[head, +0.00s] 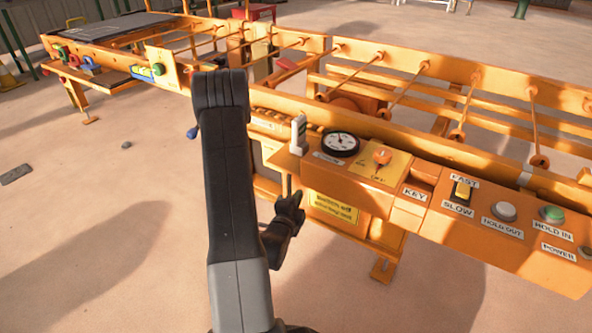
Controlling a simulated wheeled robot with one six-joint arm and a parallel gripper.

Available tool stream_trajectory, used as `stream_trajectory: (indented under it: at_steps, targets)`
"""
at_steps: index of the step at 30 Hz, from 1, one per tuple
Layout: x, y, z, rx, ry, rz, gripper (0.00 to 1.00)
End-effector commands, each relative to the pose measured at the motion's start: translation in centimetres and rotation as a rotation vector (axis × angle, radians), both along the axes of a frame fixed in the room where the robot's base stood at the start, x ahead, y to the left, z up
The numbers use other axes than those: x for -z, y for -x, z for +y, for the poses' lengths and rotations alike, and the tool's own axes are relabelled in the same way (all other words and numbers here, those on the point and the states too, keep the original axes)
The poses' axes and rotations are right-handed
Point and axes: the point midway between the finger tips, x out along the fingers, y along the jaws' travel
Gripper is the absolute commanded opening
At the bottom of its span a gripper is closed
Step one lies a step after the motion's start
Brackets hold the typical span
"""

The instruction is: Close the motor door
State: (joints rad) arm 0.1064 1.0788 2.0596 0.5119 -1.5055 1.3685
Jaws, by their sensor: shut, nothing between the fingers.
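My gripper (292,205) is shut and empty, just left of that label in the picture. I cannot tell whether it touches the housing. My dark arm hides part of the press to the left of the housing.
The control panel above holds a round gauge (340,144), an orange knob (382,157), a fast/slow switch (463,190), a white button (504,211) and a green button (552,214). A blue-tipped lever (193,132) sticks out left of my arm. The sandy floor in front is mostly clear.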

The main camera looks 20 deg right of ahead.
Motion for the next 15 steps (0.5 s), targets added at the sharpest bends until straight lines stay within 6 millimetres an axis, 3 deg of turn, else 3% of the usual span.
stream_trajectory:
  at_steps: [7, 15]
  targets:
    - [0.1, -1.4, -1.3, 0.01, -0.001, -0.025, 0.0]
    - [0.4, -6.1, -4.6, 0.009, 0.001, -0.024, 0.0]
